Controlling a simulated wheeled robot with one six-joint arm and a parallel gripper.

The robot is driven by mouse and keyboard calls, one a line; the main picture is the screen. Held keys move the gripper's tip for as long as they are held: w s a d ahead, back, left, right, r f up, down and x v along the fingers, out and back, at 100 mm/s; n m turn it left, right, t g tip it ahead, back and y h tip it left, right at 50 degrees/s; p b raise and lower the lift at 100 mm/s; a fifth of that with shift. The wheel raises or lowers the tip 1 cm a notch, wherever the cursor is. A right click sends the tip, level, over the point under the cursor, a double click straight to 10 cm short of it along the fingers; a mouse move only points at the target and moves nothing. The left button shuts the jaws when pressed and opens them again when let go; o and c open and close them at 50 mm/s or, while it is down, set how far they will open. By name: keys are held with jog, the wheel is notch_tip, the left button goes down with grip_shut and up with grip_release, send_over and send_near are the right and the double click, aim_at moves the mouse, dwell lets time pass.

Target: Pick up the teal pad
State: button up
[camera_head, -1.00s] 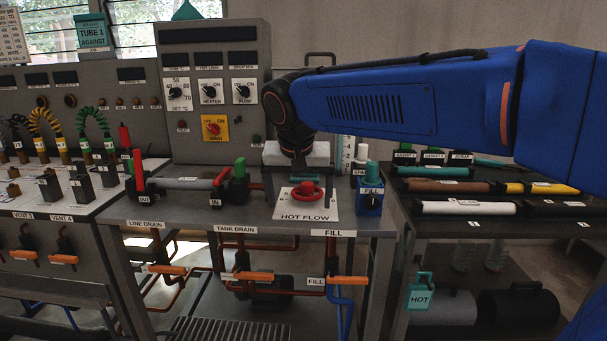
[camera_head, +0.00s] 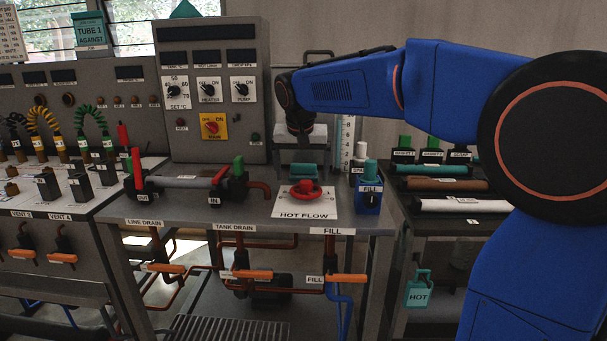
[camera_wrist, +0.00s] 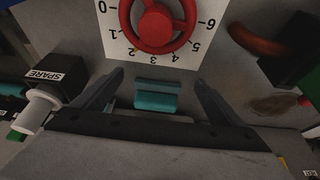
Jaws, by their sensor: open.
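The teal pad (camera_head: 303,171) is a small block on the grey bench top, just behind the HOT FLOW plate. In the wrist view the teal pad (camera_wrist: 157,97) lies between the two dark fingers of my gripper (camera_wrist: 158,77), with a gap on each side. My gripper is open and empty. In the head view my gripper (camera_head: 300,150) is beyond the pad, and its fingers are hard to make out. I cannot tell its exact height above the bench.
The red wheel (camera_head: 305,189) on the HOT FLOW plate (camera_head: 290,208) stands in front of the pad. A blue FILL block (camera_head: 369,200) and a white-capped SPARE plug (camera_head: 360,152) are to the right. A copper pipe (camera_head: 262,189) is to the left. A graduated tube (camera_head: 345,140) stands behind.

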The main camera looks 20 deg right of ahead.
aim_at(303, 168)
jog(key=w, duration=0.1)
jog(key=w+d, duration=0.1)
jog(key=w, duration=0.3)
jog(key=shift+d+f, duration=0.3)
jog(key=shift+f, duration=0.25)
jog(key=c, duration=1.2)
